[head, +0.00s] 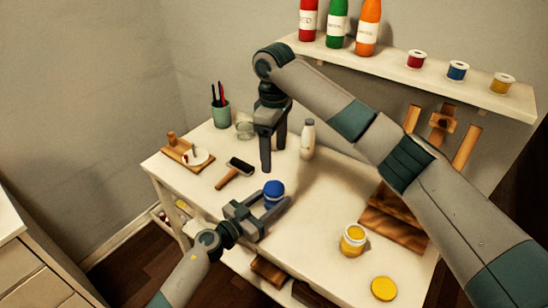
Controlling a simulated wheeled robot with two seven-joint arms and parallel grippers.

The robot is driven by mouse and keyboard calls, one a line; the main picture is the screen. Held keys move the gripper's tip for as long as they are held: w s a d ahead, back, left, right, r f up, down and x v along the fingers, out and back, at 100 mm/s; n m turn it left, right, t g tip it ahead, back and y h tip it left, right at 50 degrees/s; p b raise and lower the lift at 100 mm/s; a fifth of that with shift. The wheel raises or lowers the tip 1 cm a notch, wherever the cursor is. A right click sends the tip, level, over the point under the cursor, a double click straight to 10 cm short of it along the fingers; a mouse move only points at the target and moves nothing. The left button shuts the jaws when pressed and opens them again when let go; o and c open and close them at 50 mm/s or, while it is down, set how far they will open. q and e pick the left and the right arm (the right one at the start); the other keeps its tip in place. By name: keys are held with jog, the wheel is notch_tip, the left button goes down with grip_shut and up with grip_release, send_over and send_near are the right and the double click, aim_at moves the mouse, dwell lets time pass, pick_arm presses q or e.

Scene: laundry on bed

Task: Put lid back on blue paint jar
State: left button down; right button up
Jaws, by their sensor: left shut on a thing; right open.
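The blue paint jar (273,190) stands on the white table in the middle of the head view. Its top looks solid blue; I cannot tell whether that is a lid or paint, and no separate blue lid shows. My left gripper (276,200) comes in low from the front left and is shut on the blue jar, one finger on each side. My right gripper (273,160) points down, open and empty, above the table just behind the jar.
An open yellow jar (352,240) and a yellow lid (384,288) are at the front right. A brush or roller (235,172), wooden palette board (185,152), pen cup (220,112), glass (245,130) and white bottle (308,138) surround the work area.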

pick_arm(q)
jog(key=c, duration=0.8)
grip_release()
jog(key=shift+s+a, duration=0.1)
jog(key=shift+s+a, duration=0.4)
jog(key=v, duration=1.6)
